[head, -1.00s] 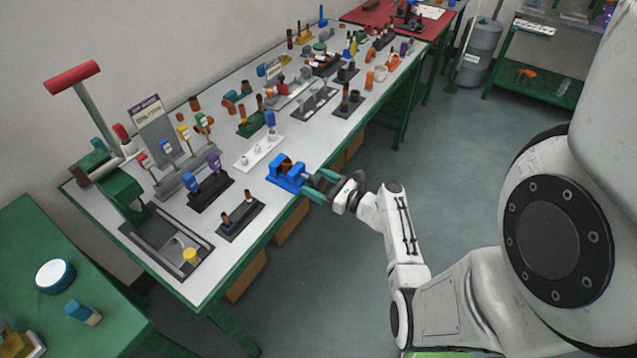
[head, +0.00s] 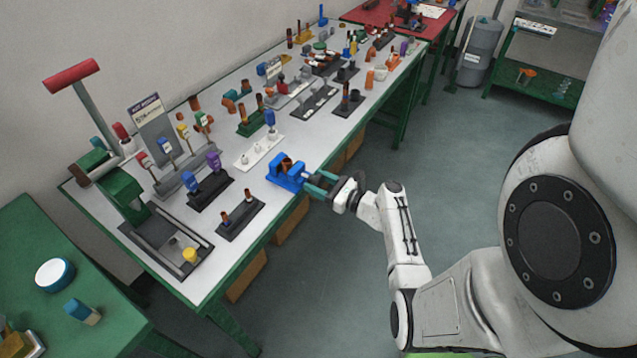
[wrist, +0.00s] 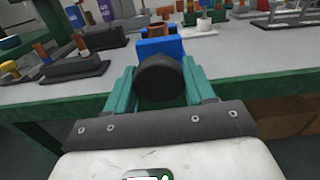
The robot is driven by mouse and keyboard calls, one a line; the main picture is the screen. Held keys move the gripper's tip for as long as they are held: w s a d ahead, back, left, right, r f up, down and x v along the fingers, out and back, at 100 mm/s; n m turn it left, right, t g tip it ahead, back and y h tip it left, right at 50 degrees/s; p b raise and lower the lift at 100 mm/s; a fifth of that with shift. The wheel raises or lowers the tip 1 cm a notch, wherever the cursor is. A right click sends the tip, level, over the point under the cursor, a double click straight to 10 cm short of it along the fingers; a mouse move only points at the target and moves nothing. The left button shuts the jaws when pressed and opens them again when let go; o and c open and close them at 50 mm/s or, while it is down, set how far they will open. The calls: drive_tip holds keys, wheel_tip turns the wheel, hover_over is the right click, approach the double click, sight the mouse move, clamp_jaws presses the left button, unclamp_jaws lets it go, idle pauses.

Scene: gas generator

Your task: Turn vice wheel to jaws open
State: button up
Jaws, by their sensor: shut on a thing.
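The blue vice (head: 286,172) stands at the front edge of the long white-topped bench, with a brown piece between its jaws. In the wrist view the vice (wrist: 161,46) is partly hidden behind its dark round wheel (wrist: 160,80). My gripper (head: 318,184) reaches the wheel from the right. In the wrist view my gripper's green fingers (wrist: 160,88) sit on either side of the wheel and are shut on it. How far the jaws stand apart is too small to tell.
A white block with pegs (head: 259,152) and a dark stand with two pegs (head: 240,219) are near the vice on the bench. A black rack with blue and purple tools (head: 211,192) stands to its left.

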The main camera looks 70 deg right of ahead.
drive_tip(key=n+b, duration=0.3)
drive_tip(key=n, duration=0.2)
drive_tip(key=shift+f+b, duration=0.2)
drive_tip(key=shift+b, duration=0.15)
drive_tip(key=n+b, duration=0.5)
drive_tip(key=n, duration=0.1)
drive_tip(key=shift+n, duration=0.3)
drive_tip(key=n+b, duration=0.6)
drive_tip(key=b, duration=0.1)
drive_tip(key=n+b, duration=0.3)
drive_tip(key=shift+d+r+n, duration=0.1)
drive_tip(key=shift+n, duration=0.2)
drive_tip(key=shift+r+n+b, duration=0.2)
drive_tip(key=shift+n+b, duration=0.8)
drive_tip(key=o, duration=1)
drive_tip(key=shift+r, duration=0.1)
drive_tip(key=shift+s, duration=0.1)
drive_tip(key=v, duration=1)
drive_tip(key=shift+s+b, duration=0.35)
